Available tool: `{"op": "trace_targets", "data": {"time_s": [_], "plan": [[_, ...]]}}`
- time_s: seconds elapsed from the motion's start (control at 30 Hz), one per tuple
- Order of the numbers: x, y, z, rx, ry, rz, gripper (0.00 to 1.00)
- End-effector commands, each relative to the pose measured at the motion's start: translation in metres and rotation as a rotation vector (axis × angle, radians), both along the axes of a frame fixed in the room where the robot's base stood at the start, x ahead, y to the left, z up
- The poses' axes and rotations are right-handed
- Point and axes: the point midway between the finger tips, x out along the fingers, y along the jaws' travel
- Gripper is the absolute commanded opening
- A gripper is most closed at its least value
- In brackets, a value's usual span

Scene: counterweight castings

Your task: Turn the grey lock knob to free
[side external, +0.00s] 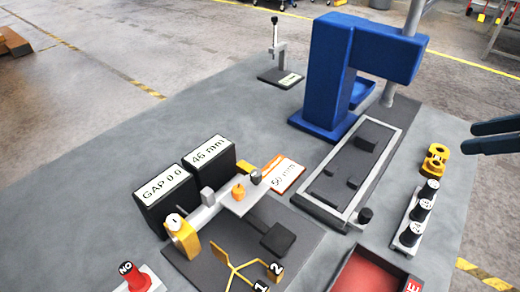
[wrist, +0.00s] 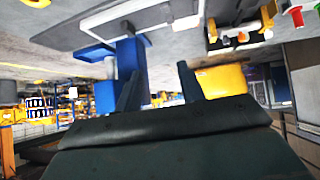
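A small dark grey round knob (side external: 256,177) sits at the right end of the pale bar of a gauge fixture (side external: 215,205); it looks like the lock knob, but its marking and setting are too small to read. A grey block (side external: 207,196) and an orange knob (side external: 238,192) sit on the same bar. My gripper (side external: 468,138) enters at the right edge of the side view, well away from the fixture. In the wrist view its two dark fingers (wrist: 161,82) stand apart with nothing between them. The fixture shows small near the top right there, its knob indistinct.
Two black display boxes (side external: 183,186) stand behind the fixture. A yellow part (side external: 434,160), a rack of black knobs (side external: 416,215), a red bin (side external: 370,275) and a red NO button (side external: 135,278) are nearby.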

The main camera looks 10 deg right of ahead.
Motion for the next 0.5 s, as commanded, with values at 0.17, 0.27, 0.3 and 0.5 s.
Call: {"op": "trace_targets", "data": {"time_s": [0.17,0.27,0.3,0.5], "plan": [[0.025,0.053,-0.004,0.069,-0.082,0.149,0.39],[0.036,0.082,-0.006,0.115,-0.13,0.219,0.39],[0.039,0.094,-0.007,0.134,-0.149,0.244,0.39],[0.053,0.148,-0.014,0.241,-0.237,0.347,0.39]]}}
